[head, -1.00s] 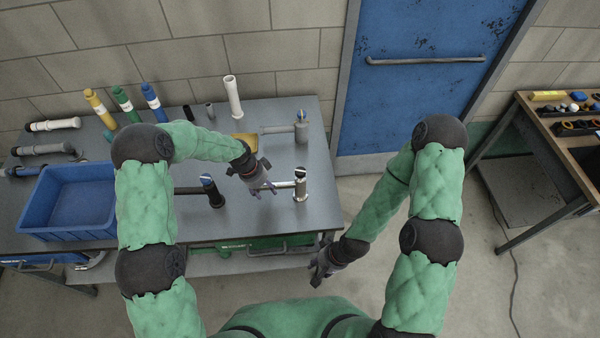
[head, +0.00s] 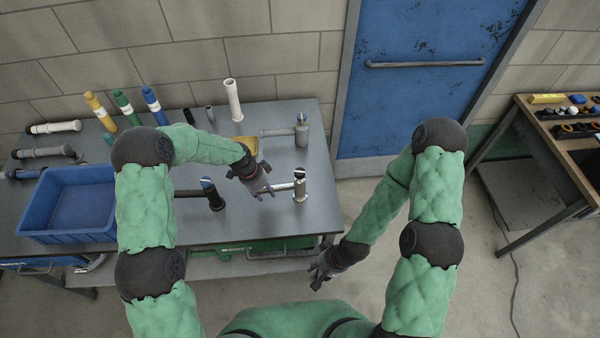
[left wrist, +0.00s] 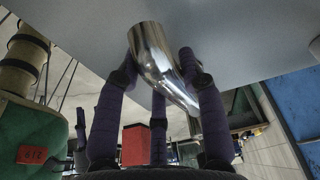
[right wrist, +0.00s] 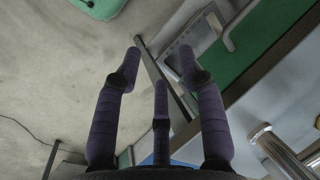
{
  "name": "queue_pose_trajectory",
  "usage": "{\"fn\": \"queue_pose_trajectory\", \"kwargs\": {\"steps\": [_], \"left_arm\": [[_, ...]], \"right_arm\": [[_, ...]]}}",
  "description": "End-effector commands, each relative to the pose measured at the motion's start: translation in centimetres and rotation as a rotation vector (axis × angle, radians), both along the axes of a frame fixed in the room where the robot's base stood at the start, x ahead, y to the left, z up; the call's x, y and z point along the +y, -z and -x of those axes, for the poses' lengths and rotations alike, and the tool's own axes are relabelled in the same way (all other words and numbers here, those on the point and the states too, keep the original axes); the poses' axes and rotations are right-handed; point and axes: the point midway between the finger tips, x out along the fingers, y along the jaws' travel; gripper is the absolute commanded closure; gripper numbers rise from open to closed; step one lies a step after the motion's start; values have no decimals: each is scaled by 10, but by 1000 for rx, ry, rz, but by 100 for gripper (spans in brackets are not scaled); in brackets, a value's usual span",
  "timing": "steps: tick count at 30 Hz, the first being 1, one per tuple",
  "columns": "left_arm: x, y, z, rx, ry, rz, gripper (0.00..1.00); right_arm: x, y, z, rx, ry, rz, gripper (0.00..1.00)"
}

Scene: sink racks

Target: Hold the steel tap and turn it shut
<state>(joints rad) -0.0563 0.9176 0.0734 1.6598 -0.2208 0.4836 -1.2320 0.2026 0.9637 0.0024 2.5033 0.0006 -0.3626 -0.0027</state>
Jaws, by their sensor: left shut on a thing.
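The steel tap (head: 300,189) stands upright near the right front edge of the grey bench, its spout pointing left. My left gripper (head: 267,194) is at the outer end of the spout and shut on it. In the left wrist view the shiny curved spout (left wrist: 158,60) lies between the fingers, which hide part of its sides. My right gripper (head: 318,278) is open and empty, low in front of the bench; its spread fingers (right wrist: 160,62) show in the right wrist view.
A black tap (head: 214,198) stands left of my left gripper, and a grey tap (head: 301,134) stands behind the steel one. A blue bin (head: 112,232) is at the bench's left. Several pipes and coloured tubes line the back. A blue door (head: 425,85) is at the right.

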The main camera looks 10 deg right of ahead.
Motion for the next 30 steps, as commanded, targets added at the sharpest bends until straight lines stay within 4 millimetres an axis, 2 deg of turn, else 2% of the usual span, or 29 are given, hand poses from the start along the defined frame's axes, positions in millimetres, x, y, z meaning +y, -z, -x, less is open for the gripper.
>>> {"fn": "queue_pose_trajectory", "kwargs": {"steps": [1,3,7,11,14,20,23,30], "left_arm": [[0,0,0,1,0,0,90],[0,0,0,1,0,0,90],[0,0,0,1,0,0,90],[0,0,0,1,0,0,90],[0,0,0,1,0,0,90],[0,0,0,1,0,0,90],[0,0,0,1,0,0,90],[0,0,0,1,0,0,90]], "right_arm": [[0,0,0,0,0,0,54],[0,0,-2,-2,-7,0,40],[3,-2,-17,-29,-79,-2,40],[11,-8,-52,-85,-262,-5,40],[17,-20,-88,-140,-458,0,40],[28,-60,-156,-238,-866,36,40],[32,-88,-187,-277,-1064,66,40],[37,-175,-251,-331,-1509,163,40]]}}
